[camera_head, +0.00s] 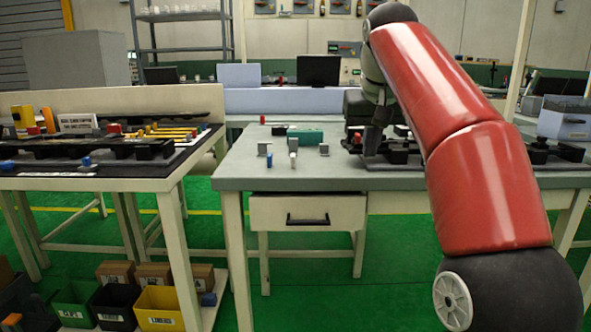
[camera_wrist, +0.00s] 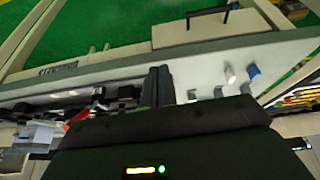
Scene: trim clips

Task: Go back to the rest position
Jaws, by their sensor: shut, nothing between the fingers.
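My gripper (camera_wrist: 160,86) shows in the wrist view with its two dark fingers close together and nothing between them. In the head view my red arm reaches over the right workbench (camera_head: 232,178), and my gripper (camera_head: 370,148) is above it, dark against the black trim parts, so its fingertips are hard to make out. A long black trim part (camera_head: 400,158) lies on the bench beneath and to the right of it. Several small grey and white blocks (camera_head: 293,145) and a blue one (camera_head: 269,159) stand to the left of the gripper.
A second table (camera_head: 100,184) on the left holds black trim, yellow pieces and a sign. Yellow (camera_head: 160,307) and green bins sit below it. A green box (camera_head: 305,136) is on the right workbench. Green floor is open between and before the tables.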

